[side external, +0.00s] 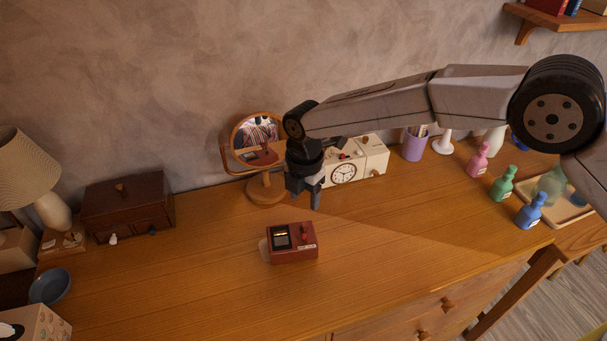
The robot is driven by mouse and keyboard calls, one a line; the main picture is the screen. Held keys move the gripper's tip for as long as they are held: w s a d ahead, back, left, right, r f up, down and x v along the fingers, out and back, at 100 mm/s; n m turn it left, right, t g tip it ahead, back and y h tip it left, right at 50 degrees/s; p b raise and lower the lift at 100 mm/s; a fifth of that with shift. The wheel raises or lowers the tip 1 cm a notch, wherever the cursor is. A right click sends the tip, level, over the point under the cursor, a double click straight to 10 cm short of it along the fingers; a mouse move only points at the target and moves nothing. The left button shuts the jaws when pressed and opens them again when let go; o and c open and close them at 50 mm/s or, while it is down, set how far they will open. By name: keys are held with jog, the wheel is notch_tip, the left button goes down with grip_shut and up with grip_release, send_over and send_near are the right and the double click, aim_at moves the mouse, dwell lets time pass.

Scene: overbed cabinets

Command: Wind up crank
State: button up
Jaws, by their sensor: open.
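A small red-brown box (292,254) sits on the wooden tabletop near the middle. It has a dark window with a yellow patch on top and a small red knob-like part at its back right corner. A pale rounded part shows at its left side; I cannot tell whether either part is the crank. My gripper (303,200) points down above and behind the box, in front of the round mirror and the cream clock. Its two dark fingers are apart with nothing visible between them, and it is not touching the box.
Behind my gripper stand a round wooden mirror (266,188) and a cream clock box (344,172). A dark wooden chest (127,206) and lamp (42,185) are at left. Pink (478,160), green (503,185) and blue (531,211) bottles stand at right. The tabletop around the red box is clear.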

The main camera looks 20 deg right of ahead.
aim_at(304, 224)
jog(key=n, duration=0.7)
jog(key=shift+f, duration=0.2)
jog(key=shift+f, duration=3.75)
grip_shut()
